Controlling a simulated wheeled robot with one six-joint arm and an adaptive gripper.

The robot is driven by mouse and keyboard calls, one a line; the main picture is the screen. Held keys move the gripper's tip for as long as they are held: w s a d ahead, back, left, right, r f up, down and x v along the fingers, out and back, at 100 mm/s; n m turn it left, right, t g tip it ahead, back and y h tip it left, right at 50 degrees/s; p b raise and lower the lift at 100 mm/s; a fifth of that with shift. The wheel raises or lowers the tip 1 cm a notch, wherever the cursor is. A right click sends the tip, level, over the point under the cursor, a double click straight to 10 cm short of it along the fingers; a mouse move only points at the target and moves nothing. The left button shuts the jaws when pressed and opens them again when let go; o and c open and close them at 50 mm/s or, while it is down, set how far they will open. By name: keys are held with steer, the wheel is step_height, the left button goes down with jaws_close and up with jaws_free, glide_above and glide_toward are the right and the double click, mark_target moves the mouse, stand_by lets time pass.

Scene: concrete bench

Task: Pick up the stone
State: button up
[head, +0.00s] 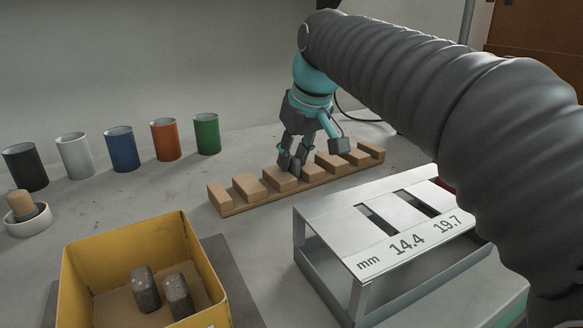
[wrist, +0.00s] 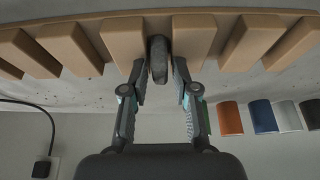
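A dark grey stone (wrist: 158,58) stands among the wooden blocks of a tan rack (wrist: 285,18), seen in the wrist view. My gripper (wrist: 160,76) has one finger on each side of it, very close to its sides. I cannot tell whether the fingers touch it. In the head view my gripper (head: 291,164) reaches down at the middle of the rack (head: 235,208), and the fingers mostly hide the stone there. Two more dark stones, a left one (head: 145,290) and a right one (head: 178,296), stand in a yellow bin (head: 84,268).
A metal gauge stand (head: 335,212) marked 14.4 and 19.7 mm is to the right of the rack. Several coloured cups, including a green one (head: 207,134), line the back left. A white dish (head: 28,222) holds a cork-coloured piece.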

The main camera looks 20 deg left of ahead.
jaws_close()
steer(key=shift+r, duration=0.1)
